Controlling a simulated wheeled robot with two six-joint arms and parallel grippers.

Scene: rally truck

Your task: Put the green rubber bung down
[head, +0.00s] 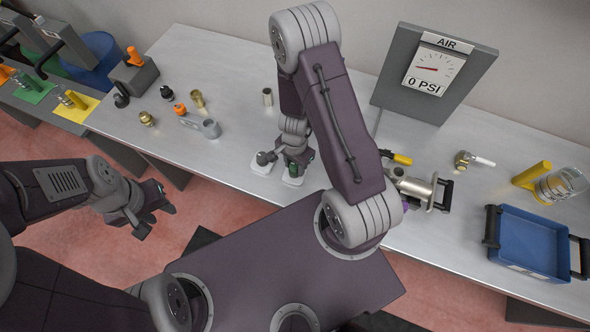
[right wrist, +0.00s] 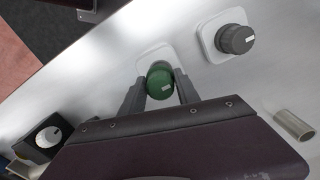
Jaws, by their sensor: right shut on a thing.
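The green rubber bung (right wrist: 160,84) is between the fingers of my right gripper (right wrist: 160,94), which is shut on it. In the head view my right gripper (head: 293,158) is low over the bench, partly hiding the bung (head: 292,169). A white square pad (head: 292,181) lies under the bung; it also shows in the right wrist view (right wrist: 153,54). I cannot tell whether bung and pad touch. My left gripper (head: 152,214) is open and empty, out in front of the bench edge.
A dark grey bung (right wrist: 237,39) sits on a second white pad beside the green one. A short metal tube (head: 267,97) stands behind. Metal valve parts (head: 412,187) and a blue tray (head: 530,243) are to the right. Several small fittings lie to the left.

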